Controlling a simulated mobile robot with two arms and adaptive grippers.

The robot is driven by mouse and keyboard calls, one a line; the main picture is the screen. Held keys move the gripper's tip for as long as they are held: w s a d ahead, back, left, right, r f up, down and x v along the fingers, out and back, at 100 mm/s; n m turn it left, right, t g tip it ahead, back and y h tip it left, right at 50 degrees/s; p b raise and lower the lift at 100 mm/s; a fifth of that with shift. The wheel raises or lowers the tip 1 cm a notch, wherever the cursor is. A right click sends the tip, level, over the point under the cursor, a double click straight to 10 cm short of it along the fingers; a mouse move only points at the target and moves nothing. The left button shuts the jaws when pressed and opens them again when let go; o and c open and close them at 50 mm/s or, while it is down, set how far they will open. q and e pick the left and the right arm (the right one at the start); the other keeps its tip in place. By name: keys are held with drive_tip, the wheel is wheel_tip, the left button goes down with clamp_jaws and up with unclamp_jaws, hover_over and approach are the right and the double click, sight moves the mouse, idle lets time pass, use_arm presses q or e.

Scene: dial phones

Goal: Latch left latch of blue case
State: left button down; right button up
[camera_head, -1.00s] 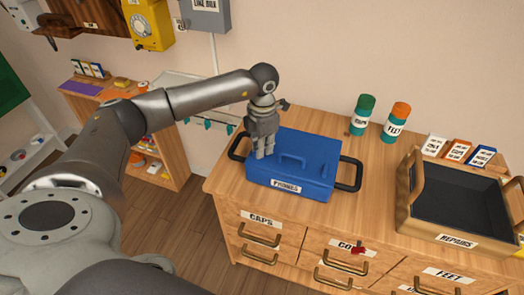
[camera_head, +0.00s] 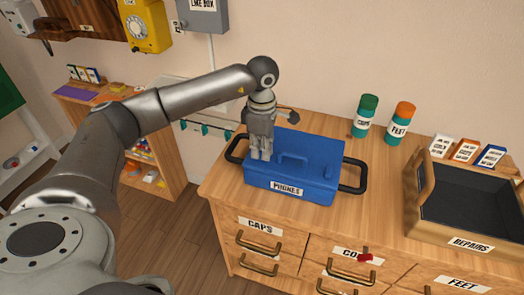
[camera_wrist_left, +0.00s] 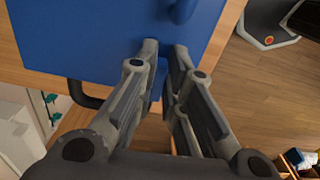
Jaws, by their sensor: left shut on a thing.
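The blue case (camera_head: 315,170), labelled PHONES, sits on the wooden cabinet top, with a handle on its lid and a black handle at each end. My left gripper (camera_head: 261,157) points down at the left part of the case's front. In the left wrist view, the left gripper's fingers (camera_wrist_left: 161,48) are close together at the case's (camera_wrist_left: 85,40) edge, with a small blue piece (camera_wrist_left: 157,78) between them, which looks like the left latch. The fingers largely hide it. My right gripper is not in view.
A green-capped bottle (camera_head: 364,116) and an orange-capped bottle (camera_head: 398,124) stand behind, right of the case. An open wooden REPAIRS tray (camera_head: 425,228) is at the right. Drawers with handles (camera_head: 258,246) are below. Small cards (camera_head: 465,150) stand at the back right.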

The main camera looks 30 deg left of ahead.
use_arm(q)
drive_tip(key=shift+m, duration=0.3)
idle(0.4)
drive_tip(key=c, duration=1.5)
unclamp_jaws()
wheel_tip(320, 180, up, 12)
drive_tip(key=shift+r, duration=0.1)
